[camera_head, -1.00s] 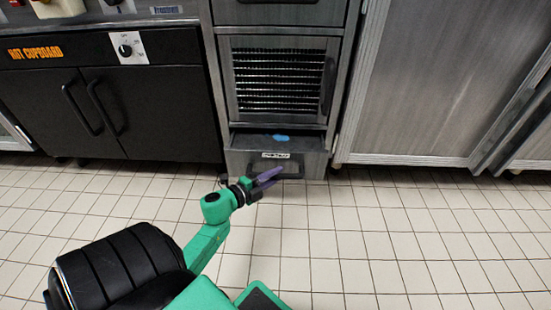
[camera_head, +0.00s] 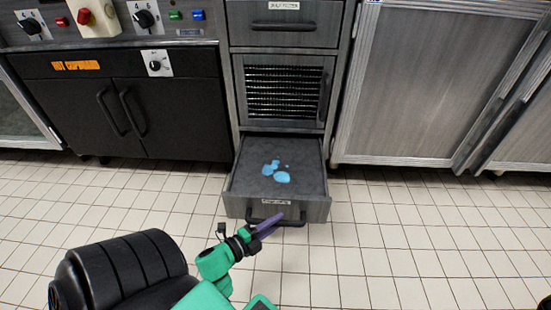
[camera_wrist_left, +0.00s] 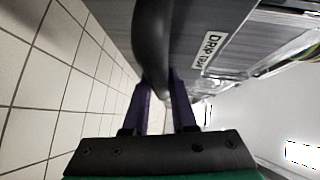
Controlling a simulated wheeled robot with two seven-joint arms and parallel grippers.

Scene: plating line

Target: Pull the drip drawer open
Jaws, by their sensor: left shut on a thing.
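The drip drawer (camera_head: 308,208) is the lowest drawer of the grey metal unit, and it stands well out from the unit. Light blue puddles (camera_head: 282,177) lie on its grey floor. Its dark bar handle (camera_head: 288,222) runs across the front below a white label. My right gripper is not in view.
A barred door panel (camera_head: 285,92) and another drawer (camera_head: 285,24) sit above in the same unit. A black hot cupboard (camera_head: 120,115) stands left, a steel cabinet (camera_head: 415,85) right. Tiled floor (camera_head: 410,240) in front is clear.

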